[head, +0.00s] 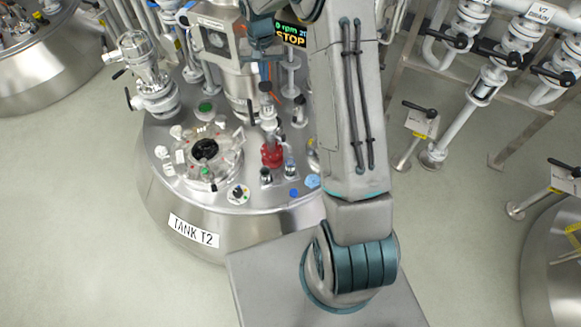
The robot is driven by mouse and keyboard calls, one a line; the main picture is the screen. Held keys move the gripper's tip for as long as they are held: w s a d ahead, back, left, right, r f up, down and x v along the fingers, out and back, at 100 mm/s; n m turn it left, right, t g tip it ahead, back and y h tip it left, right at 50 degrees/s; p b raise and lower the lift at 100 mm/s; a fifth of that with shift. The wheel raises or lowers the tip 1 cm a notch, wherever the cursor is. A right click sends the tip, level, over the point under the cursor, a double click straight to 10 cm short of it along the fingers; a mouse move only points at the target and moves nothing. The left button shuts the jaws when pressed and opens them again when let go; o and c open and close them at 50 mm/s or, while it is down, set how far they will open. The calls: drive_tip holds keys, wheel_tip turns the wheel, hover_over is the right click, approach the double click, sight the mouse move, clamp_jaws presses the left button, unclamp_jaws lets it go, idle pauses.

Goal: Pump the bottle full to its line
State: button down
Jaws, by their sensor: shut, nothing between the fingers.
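A small clear bottle (290,168) with a greenish-blue tint stands just right of the red fitting. Its line and fill level are too small to read. My arm rises over the tank's right side and bends left at the top. My gripper (262,42) is above and behind the pump, shut and empty, its fingertips hard to make out. I see no contact with the pump.
An open round port (205,149) with clamps, a small dark-topped item (265,175) and a dial (238,194) sit on the lid. A display (290,34) reads 0 rpm and STOP. Valves and pipes (485,80) fill the right. Floor at left is clear.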

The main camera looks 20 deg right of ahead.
sight(265, 84)
drive_tip(key=shift+f, duration=0.15)
idle(0.4)
drive_tip(key=shift+f+b, duration=1.95)
drive_tip(key=shift+f, duration=0.8)
drive_tip(key=shift+r, duration=0.1)
drive_tip(key=shift+r+p, duration=1.8)
drive_tip(key=shift+r, duration=1.05)
drive_tip(key=shift+r+p, duration=1.85)
drive_tip(key=shift+r, duration=1.1)
